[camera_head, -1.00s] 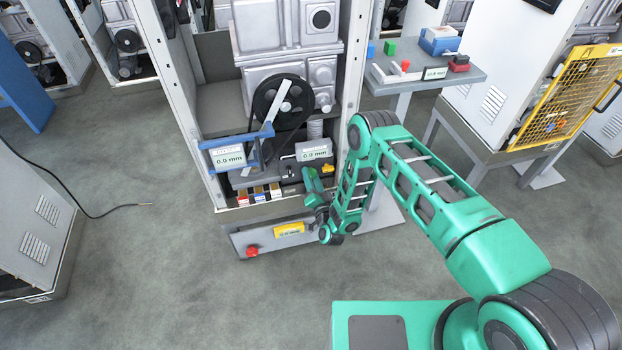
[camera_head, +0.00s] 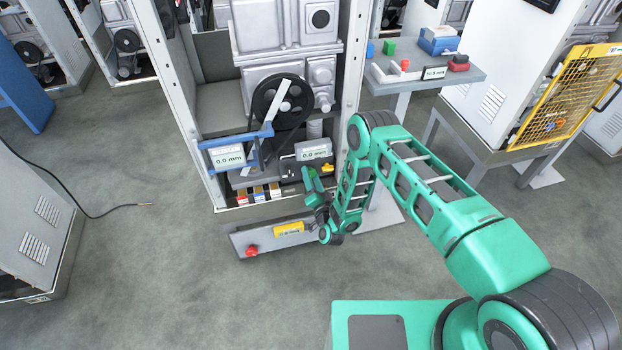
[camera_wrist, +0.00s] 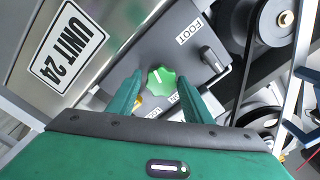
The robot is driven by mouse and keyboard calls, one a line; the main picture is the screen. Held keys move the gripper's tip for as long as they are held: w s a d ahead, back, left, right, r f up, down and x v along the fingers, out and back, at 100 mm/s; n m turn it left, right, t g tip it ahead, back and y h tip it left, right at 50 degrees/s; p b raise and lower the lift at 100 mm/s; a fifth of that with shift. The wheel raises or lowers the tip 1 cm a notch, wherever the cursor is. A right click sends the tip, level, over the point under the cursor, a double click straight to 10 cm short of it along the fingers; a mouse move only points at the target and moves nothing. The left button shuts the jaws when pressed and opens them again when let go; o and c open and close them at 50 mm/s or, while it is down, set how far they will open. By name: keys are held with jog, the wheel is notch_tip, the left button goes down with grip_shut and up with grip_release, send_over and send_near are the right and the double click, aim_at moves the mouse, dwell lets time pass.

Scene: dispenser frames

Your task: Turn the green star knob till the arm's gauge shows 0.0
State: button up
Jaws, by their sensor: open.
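The green star knob (camera_wrist: 162,80) sits on a dark grey panel in the wrist view, with a pale mark on its face. My gripper (camera_wrist: 158,88) is open, with one green finger on each side of the knob; I cannot tell whether they touch it. In the head view my gripper (camera_head: 312,185) is at the cabinet's lower front and the knob is hidden. Two gauges show there: one on the blue arm (camera_head: 227,157) reads 0.0 mm, and one on the grey block (camera_head: 314,151) also appears to read 0.0 mm.
A black lever (camera_wrist: 211,60) stands beside the knob near a FOOT label. A UNIT 24 plate (camera_wrist: 67,46) and pulleys (camera_wrist: 272,20) flank the panel. Below the cabinet opening are a red button (camera_head: 252,250) and a yellow box (camera_head: 289,228). A side table (camera_head: 470,72) stands right.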

jog(key=v, duration=1)
jog(key=shift+s, duration=0.35)
